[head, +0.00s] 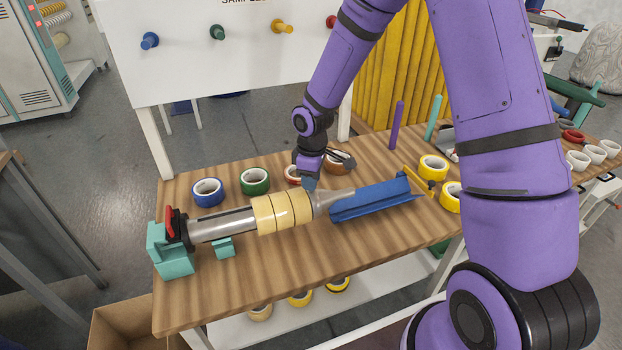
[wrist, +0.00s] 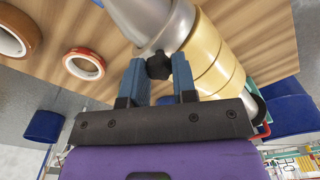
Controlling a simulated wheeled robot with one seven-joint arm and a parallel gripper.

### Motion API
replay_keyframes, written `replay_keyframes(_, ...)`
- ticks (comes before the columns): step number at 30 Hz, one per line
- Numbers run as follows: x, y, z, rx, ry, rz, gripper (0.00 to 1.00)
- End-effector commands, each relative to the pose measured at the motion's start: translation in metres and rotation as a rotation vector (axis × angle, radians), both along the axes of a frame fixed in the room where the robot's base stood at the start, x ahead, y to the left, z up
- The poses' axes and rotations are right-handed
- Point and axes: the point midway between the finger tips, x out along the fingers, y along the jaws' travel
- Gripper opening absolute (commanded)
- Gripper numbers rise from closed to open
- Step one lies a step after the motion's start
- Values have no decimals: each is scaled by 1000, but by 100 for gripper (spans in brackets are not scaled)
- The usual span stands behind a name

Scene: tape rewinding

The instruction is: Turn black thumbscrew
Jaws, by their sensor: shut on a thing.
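The black thumbscrew (wrist: 159,65) is a small lobed knob on the grey metal cone (wrist: 150,20) in the wrist view. My gripper (wrist: 159,75) has its two blue fingers on either side of the thumbscrew and is shut on it. In the head view my gripper (head: 310,183) points down at the cone (head: 325,198), and the thumbscrew is hidden there. The cone sits between the cream tape rolls (head: 283,212) on the grey shaft (head: 222,226) and a blue trough (head: 370,201).
Blue (head: 208,191), green (head: 255,181) and brown (head: 340,162) tape rolls lie along the back of the wooden table (head: 290,265). Yellow rolls (head: 433,167) lie at the right. A teal stand (head: 172,257) holds the shaft's left end. The table's front is clear.

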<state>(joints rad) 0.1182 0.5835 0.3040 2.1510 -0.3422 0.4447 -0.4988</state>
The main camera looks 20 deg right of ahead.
Motion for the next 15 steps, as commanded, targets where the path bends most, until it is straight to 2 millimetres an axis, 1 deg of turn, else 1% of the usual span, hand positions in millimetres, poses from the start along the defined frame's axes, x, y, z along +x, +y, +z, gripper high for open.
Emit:
replay_keyframes(6,0,0,0,1,-1,109,2)
replay_keyframes(15,0,0,0,1,-1,172,2)
